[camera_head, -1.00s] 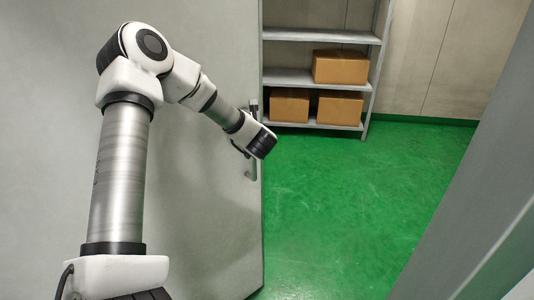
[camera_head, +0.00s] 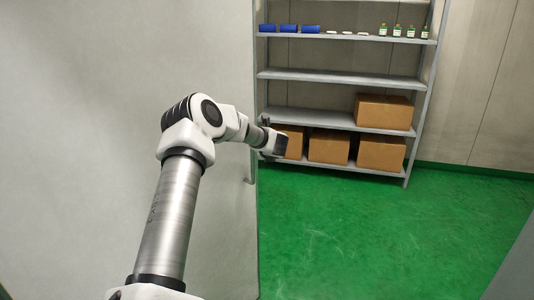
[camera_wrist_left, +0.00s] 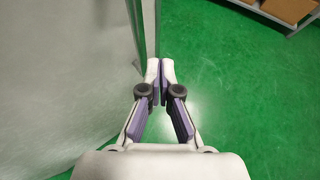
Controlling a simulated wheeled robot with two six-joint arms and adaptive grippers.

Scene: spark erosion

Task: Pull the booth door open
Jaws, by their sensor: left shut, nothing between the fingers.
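The booth door (camera_head: 130,120) is the large pale grey panel filling the left of the head view. It stands open, with its free edge near the middle and the room showing past it. My right gripper is not in view.
A grey metal shelf (camera_head: 340,77) stands against the back wall. It holds cardboard boxes (camera_head: 384,112), blue items (camera_head: 289,29) and small bottles (camera_head: 397,31). The green floor (camera_head: 380,230) right of the door is clear. A grey panel edge (camera_head: 520,265) shows at the lower right.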

